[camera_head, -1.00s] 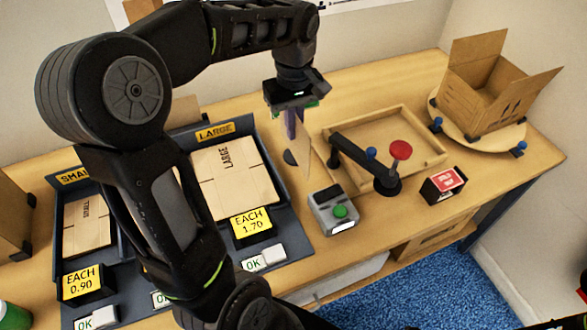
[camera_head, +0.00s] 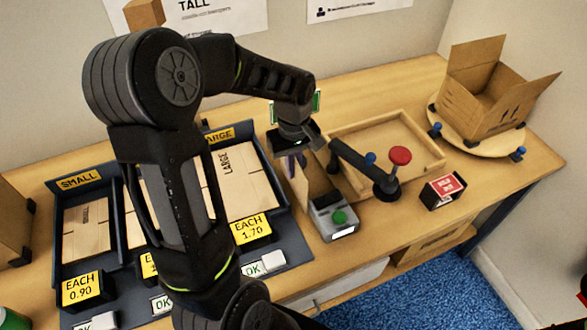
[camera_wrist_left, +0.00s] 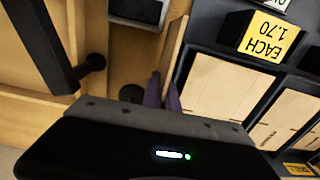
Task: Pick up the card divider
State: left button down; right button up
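The card divider (camera_head: 313,180) is a thin brown card sheet, held upright over the bench between the LARGE bay and the wooden tray. My left gripper (camera_head: 294,162) points down with its purple fingers at the card's upper part and appears shut on it. In the left wrist view the fingers (camera_wrist_left: 162,94) are close together, and the card (camera_wrist_left: 174,48) shows nearly edge-on beyond them. The grip contact itself is partly hidden. The card's lower end is close to the grey box with the green button; I cannot tell whether they touch. My right gripper is out of view.
The grey button box (camera_head: 335,218) and a black lever with a red knob (camera_head: 400,156) stand close by on the right. A wooden tray (camera_head: 435,150) lies behind. An open carton (camera_head: 490,85) stands on a turntable. Flat cartons fill dark bays on the left.

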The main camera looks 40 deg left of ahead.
pick_arm(q)
jog(key=shift+f, duration=0.5)
jog(key=shift+f, duration=0.1)
jog(key=c, duration=1.6)
grip_release()
jog(key=shift+c, duration=0.2)
notch_tip(320, 180, up, 12)
jog(key=shift+r, duration=0.15)
